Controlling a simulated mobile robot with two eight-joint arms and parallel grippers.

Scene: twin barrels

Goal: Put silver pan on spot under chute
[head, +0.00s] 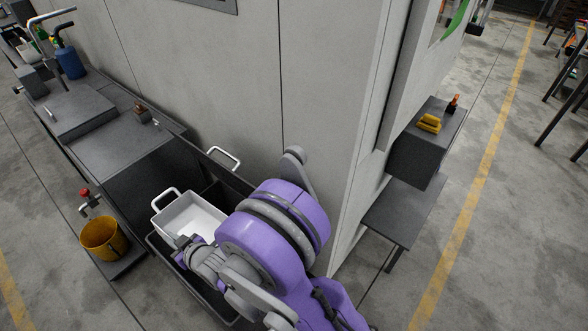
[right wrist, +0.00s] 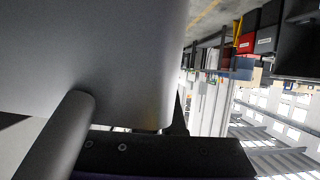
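The silver pan (head: 185,212) is a pale rectangular tray with a loop handle at its left end. It sits in a dark open cart or bin (head: 152,243) in the head view. My purple right arm crosses its right part. My right gripper (head: 186,246) is at the pan's near side, largely hidden by my own arm. In the right wrist view a large grey surface and a thick grey bar fill the left, very close; I cannot tell whether the fingers hold them. The chute and the spot under it cannot be identified surely. My left gripper is not in view.
A grey wall stands behind the cart. A dark box (head: 418,150) with yellow and orange items on top juts out right, above a dark shelf (head: 405,210). A yellow bucket (head: 102,238) stands left; a dark counter (head: 115,145) runs behind it. Open floor lies right.

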